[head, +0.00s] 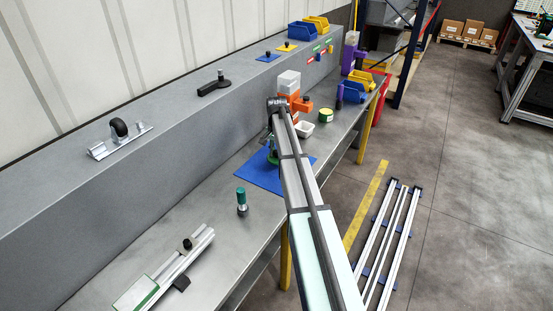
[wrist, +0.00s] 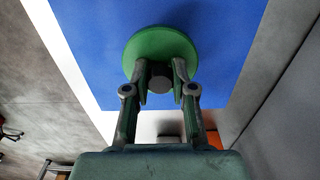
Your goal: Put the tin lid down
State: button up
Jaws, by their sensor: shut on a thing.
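The tin lid is a round green disc (wrist: 155,42) with a grey knob (wrist: 160,75), seen in the wrist view. My gripper (wrist: 161,88) is shut on the knob, one finger on each side. The lid is over the blue mat (wrist: 210,18); I cannot tell whether it touches it. In the head view the blue mat (head: 252,179) lies on the metal bench, and my arm hides most of the gripper and lid. A short green tin (head: 326,115) stands on the bench beyond the mat.
A white dish (head: 305,130) and an orange holder with a clear container (head: 289,82) stand close behind my arm. A green-topped cylinder (head: 241,199) stands nearer on the bench. Aluminium profiles (head: 180,265) lie at the near end. A grey ledge (head: 150,160) runs along the left.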

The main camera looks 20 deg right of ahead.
aim_at(277, 166)
jog(key=shift+f+p, duration=0.65)
jog(key=shift+f, duration=1.65)
jog(key=shift+f, duration=0.15)
jog(key=o, duration=0.9)
jog(key=shift+o, duration=0.2)
notch_tip(277, 166, up, 12)
jog(key=b, duration=0.4)
jog(key=shift+r, duration=0.2)
